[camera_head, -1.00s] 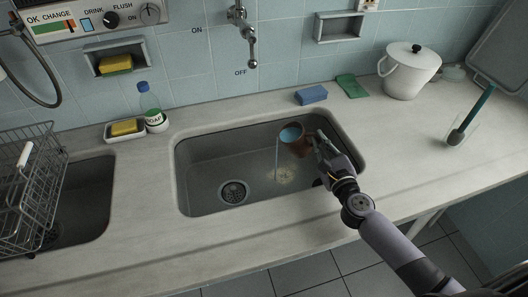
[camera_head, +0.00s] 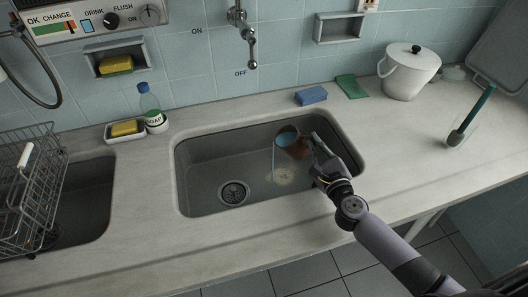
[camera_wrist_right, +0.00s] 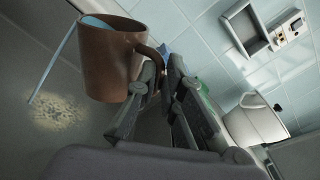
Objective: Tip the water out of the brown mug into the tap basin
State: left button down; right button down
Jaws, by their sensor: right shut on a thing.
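The brown mug (camera_head: 298,148) is tilted to the left over the tap basin (camera_head: 205,165). Light blue water shows at its mouth, and a thin stream (camera_head: 274,163) runs from the rim down into the basin. A pale splash patch (camera_head: 281,177) lies on the basin floor, right of the drain (camera_head: 234,193). My right gripper (camera_head: 318,147) is shut on the mug at its handle side. In the right wrist view the mug (camera_wrist_right: 112,62) is tipped, with its handle at the gripper fingers (camera_wrist_right: 158,100). My left gripper is not in view.
The tap (camera_head: 246,35) is on the tiled wall behind the basin. A blue sponge (camera_head: 311,95), green cloth (camera_head: 351,86) and white lidded pot (camera_head: 409,70) stand behind and right. A soap bottle (camera_head: 151,108) and wire rack (camera_head: 30,185) are left.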

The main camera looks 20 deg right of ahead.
jog(key=shift+a+r+n, duration=0.1)
jog(key=shift+a+n, duration=0.3)
jog(key=shift+a, duration=0.05)
jog(key=shift+w+a+r+n+p, duration=0.1)
jog(key=shift+a+r+n+p, duration=0.4)
jog(key=shift+r+n+p, duration=0.35)
jog(key=shift+a+r+n+p, duration=0.5)
jog(key=shift+n+p, duration=0.25)
jog(key=shift+p, duration=0.3)
dwell(1.0)
jog(key=shift+a+r+n+p, duration=1.15)
jog(key=shift+n+p, duration=0.35)
jog(key=shift+n, duration=0.2)
dwell(1.4)
jog(key=shift+a+h+p, duration=0.2)
jog(key=shift+h+p, duration=0.1)
jog(key=shift+p, duration=0.05)
jog(key=shift+w+a+r+n+p, duration=0.1)
jog(key=shift+a+r+n+p, duration=0.1)
jog(key=shift+a+n+p, duration=0.5)
jog(key=shift+a+r+n+p, duration=0.25)
jog(key=shift+a+p, duration=0.2)
jog(key=shift+p, duration=0.45)
